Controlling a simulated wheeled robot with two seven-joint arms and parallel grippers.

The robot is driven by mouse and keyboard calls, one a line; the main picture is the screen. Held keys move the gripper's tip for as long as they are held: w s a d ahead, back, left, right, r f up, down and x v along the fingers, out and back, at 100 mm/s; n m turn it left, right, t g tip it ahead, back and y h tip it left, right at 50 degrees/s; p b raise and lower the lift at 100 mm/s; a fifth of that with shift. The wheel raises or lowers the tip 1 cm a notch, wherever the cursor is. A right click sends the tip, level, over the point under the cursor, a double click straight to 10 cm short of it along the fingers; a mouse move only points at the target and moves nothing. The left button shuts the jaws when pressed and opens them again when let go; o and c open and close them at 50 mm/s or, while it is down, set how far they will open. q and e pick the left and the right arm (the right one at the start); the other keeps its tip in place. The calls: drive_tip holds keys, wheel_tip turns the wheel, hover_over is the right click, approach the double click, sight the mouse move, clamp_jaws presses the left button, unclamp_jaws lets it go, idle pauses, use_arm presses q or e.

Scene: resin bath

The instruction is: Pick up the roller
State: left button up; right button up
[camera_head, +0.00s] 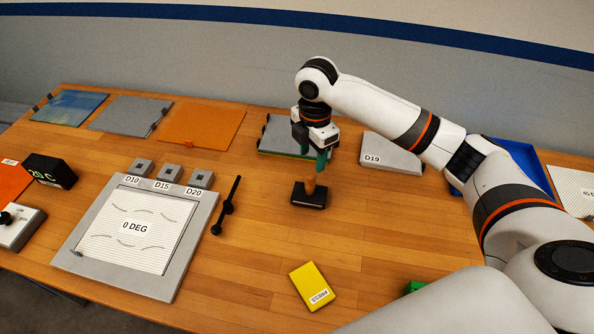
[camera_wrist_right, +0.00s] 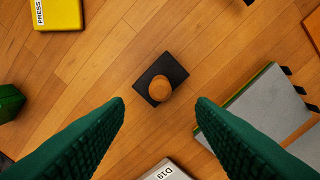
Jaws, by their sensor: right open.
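A dark rectangular block with an upright orange-brown wooden handle, which looks like the roller (camera_head: 309,195), stands on the wooden table right of centre. In the right wrist view the roller (camera_wrist_right: 160,78) shows from above, just beyond the fingertips and midway between them. My right gripper (camera_head: 312,160) points down above the handle, with its green fingers apart. In the wrist view the gripper (camera_wrist_right: 160,103) is open and empty, with a clear gap around the handle. I cannot tell for certain whether a finger touches the handle. My left gripper is not in view.
A yellow PRESS block (camera_head: 315,286) lies in front of the roller, and a black bar with knobs (camera_head: 226,205) lies to its left. A framed 0 DEG panel (camera_head: 140,228) is further left. A grey D19 block (camera_head: 390,154) and a grey plate (camera_head: 275,138) lie behind.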

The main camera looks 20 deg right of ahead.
sight(312, 174)
drive_tip(key=f, duration=0.2)
drive_tip(key=f+p, duration=0.1)
drive_tip(key=s+f, duration=0.1)
drive_tip(key=f, duration=0.1)
drive_tip(key=shift+f+p, duration=0.3)
drive_tip(key=shift+w+f, duration=0.35)
drive_tip(key=shift+f, duration=0.3)
wheel_tip(312, 174, down, 4)
drive_tip(key=shift+w+a+r+p, duration=0.15)
drive_tip(key=shift+r+p, duration=0.1)
drive_tip(key=shift+p, duration=0.75)
drive_tip(key=shift+f, duration=0.6)
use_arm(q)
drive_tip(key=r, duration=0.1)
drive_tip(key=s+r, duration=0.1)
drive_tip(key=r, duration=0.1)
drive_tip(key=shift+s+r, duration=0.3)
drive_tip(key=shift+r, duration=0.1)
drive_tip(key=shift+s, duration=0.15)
use_arm(e)
clamp_jaws()
